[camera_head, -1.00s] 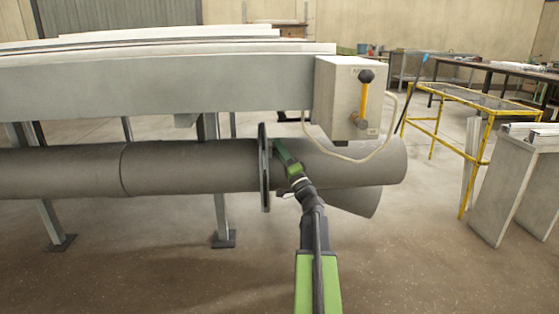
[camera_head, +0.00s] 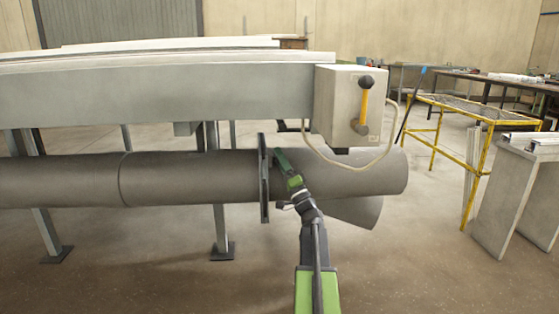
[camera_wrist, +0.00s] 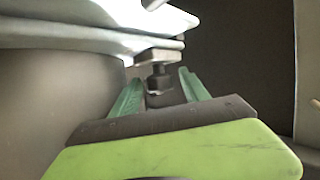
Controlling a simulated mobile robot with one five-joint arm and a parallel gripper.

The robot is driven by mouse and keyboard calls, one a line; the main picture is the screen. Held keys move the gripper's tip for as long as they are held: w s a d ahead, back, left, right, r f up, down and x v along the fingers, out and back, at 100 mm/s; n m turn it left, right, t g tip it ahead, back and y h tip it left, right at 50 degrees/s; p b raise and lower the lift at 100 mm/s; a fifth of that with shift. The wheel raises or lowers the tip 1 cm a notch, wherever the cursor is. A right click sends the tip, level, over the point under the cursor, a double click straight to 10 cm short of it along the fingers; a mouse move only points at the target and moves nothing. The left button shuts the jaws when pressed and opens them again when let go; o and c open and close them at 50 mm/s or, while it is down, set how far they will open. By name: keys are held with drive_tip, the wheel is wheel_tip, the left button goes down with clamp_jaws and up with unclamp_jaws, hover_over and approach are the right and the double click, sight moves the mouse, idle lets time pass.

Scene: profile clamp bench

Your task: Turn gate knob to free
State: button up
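The gate knob (camera_wrist: 160,84) is a small dark block on a short stem under a pale metal plate (camera_wrist: 155,57) in the wrist view. My gripper (camera_wrist: 158,77) is open, with one green finger on each side of the knob. Gaps show between the fingers and the knob. In the head view my gripper (camera_head: 278,155) is just right of the upright gate plate (camera_head: 264,180) on the grey duct (camera_head: 190,178). The knob cannot be made out there.
A control box (camera_head: 335,98) with a yellow, black-tipped lever (camera_head: 364,100) is above and right of my gripper, with a cable loop (camera_head: 340,163) hanging below it. The bench beam (camera_head: 160,92) runs above the duct. A yellow frame (camera_head: 437,130) stands at right.

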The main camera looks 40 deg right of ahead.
drive_tip(key=b+v, duration=0.4)
drive_tip(key=v, duration=0.3)
drive_tip(key=shift+s+b, duration=0.2)
drive_tip(key=shift+b, duration=0.15)
drive_tip(key=shift+f, duration=0.15)
